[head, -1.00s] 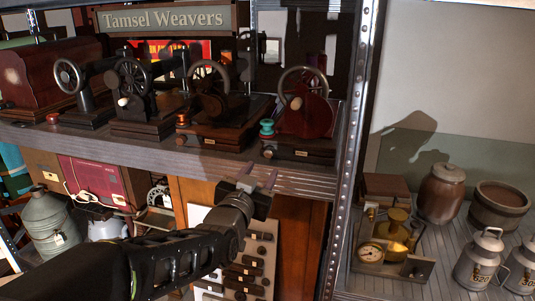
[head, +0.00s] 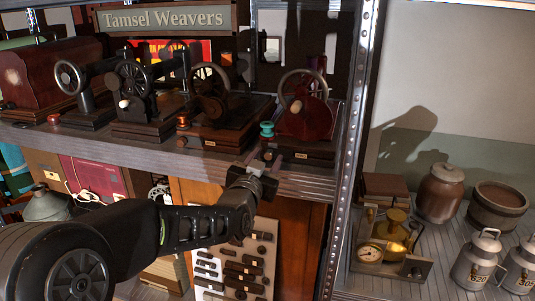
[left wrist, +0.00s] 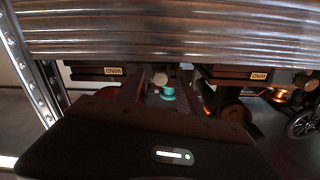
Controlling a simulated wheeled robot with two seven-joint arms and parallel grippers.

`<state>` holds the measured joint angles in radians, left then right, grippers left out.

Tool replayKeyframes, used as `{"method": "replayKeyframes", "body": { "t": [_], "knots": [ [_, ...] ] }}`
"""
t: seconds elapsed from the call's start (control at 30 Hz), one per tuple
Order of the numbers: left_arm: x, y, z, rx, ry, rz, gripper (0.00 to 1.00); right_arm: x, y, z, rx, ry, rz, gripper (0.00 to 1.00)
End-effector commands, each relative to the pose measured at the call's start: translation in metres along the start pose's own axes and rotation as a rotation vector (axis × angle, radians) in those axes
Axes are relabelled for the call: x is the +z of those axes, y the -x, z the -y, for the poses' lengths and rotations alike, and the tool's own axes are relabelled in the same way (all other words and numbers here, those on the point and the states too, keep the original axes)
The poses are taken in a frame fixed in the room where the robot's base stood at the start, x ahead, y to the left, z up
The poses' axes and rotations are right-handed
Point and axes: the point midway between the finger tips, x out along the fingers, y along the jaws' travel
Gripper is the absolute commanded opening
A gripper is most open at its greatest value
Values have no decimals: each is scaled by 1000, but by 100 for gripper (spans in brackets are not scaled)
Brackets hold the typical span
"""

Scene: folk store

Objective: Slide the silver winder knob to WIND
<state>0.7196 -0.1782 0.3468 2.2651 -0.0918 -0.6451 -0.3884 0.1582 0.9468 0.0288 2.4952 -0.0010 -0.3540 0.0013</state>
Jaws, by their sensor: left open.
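Several sewing machines stand on the shelf. The rightmost one, dark red (head: 305,118), has a handwheel and a teal spool (head: 267,129) at its left. A small label (head: 301,154) is on its base front; in the left wrist view a label reading WIND (left wrist: 113,71) appears upside down. A silver knob (left wrist: 160,76) sits on that base, left of the label in the head view. My left gripper (head: 269,162) is open at the shelf's front edge, just before this knob. In the left wrist view its fingers lie on both sides of the knob, with no clear contact visible.
A neighbouring machine (head: 216,106) stands close on the left. The metal shelf edge (head: 215,164) runs below, and a perforated upright (head: 352,150) stands at the right. A board of small dark parts (head: 238,262) hangs below the shelf.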

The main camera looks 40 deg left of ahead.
Motion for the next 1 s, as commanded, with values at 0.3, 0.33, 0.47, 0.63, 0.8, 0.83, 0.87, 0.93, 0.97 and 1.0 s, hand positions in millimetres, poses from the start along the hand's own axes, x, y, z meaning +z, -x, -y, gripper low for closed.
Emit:
{"method": "replayKeyframes", "body": {
  "t": [0.3, 0.33, 0.47, 0.63, 0.8, 0.83, 0.87, 0.93, 0.97, 1.0],
  "knots": [
    [1, -14, 1, -2, 1, 0, 44, 1, 3, 1, 1, -1, 2, 36],
    [1, -13, 1, -2, 1, 0, 44, 1, 3, 1, 2, -1, 2, 36],
    [1, -13, 0, -2, 1, 0, 42, 1, 3, 1, 1, -1, 1, 36],
    [1, -13, 0, -2, 1, 0, 28, 1, 3, 1, 1, -1, 2, 36],
    [0, -13, 0, -2, 1, 0, 14, 1, 3, 1, 1, -1, 2, 36],
    [0, -13, 0, -2, 1, 0, 11, 1, 3, 1, 1, -1, 1, 36],
    [0, -13, 0, -2, 1, 0, 9, 1, 3, 1, 1, -1, 1, 36],
    [0, -13, 0, -2, 1, 0, 3, 1, 3, 1, 1, -1, 1, 36],
    [0, -13, 0, -2, 1, 0, 1, 1, 3, 1, 1, -1, 1, 36],
    [0, -13, 0, -2, 1, 0, 0, 1, 3, 1, 1, -1, 1, 36]
  ]
}}
